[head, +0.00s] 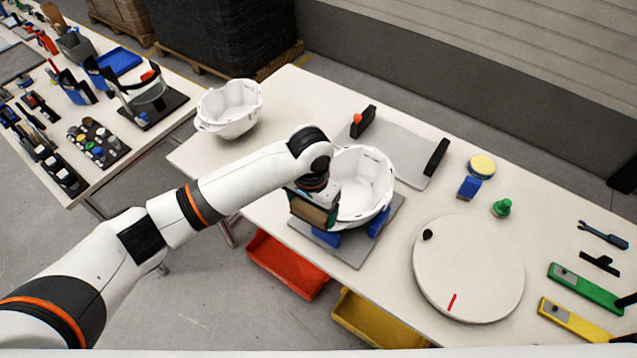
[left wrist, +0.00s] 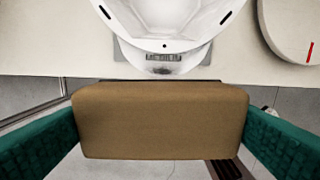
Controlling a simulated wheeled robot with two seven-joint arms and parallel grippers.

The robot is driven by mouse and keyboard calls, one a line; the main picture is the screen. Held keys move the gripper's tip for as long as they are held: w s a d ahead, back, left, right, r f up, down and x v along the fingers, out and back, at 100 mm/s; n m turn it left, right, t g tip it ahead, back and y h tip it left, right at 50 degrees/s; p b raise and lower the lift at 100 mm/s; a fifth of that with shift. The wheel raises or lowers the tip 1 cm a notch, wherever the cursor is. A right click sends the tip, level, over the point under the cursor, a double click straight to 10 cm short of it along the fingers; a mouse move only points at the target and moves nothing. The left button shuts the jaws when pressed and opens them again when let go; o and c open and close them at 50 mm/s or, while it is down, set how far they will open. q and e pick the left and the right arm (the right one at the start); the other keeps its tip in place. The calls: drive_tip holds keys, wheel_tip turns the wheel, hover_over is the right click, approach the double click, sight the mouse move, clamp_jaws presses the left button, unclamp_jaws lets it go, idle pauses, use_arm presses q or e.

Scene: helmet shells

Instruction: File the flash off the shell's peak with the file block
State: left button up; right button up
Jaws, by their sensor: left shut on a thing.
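A white helmet shell (head: 362,185) sits open side up on blue supports (head: 378,222) over a grey plate (head: 352,249). In the left wrist view the shell (left wrist: 165,25) shows at the top, with a dark rough patch (left wrist: 163,70) at its near edge, on the peak. My left gripper (head: 312,207) is shut on the brown file block (left wrist: 160,120), its green pads on both sides of it. The block is just in front of the peak; I cannot tell whether they touch. In the head view the gripper hides part of the shell's near side. My right gripper is not in view.
A second white shell (head: 229,108) stands at the table's far left corner. A round white turntable (head: 468,268) is to the right. Green (head: 587,289) and yellow (head: 572,320) handled tools lie beyond it. Red (head: 286,264) and yellow (head: 375,322) bins sit below the front edge.

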sight(316, 215)
use_arm(q)
drive_tip(key=shift+w+d+r, duration=0.35)
drive_tip(key=shift+w+r, duration=0.15)
drive_tip(key=shift+r, duration=0.2)
drive_tip(key=shift+s+d, duration=0.15)
drive_tip(key=shift+f, duration=0.25)
drive_tip(key=shift+f+b, duration=0.8)
drive_tip(key=shift+f, duration=2)
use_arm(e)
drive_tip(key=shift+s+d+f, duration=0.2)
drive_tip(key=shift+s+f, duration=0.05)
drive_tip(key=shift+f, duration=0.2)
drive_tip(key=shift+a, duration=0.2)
use_arm(q)
drive_tip(key=shift+f+b, duration=0.35)
drive_tip(key=shift+f, duration=0.65)
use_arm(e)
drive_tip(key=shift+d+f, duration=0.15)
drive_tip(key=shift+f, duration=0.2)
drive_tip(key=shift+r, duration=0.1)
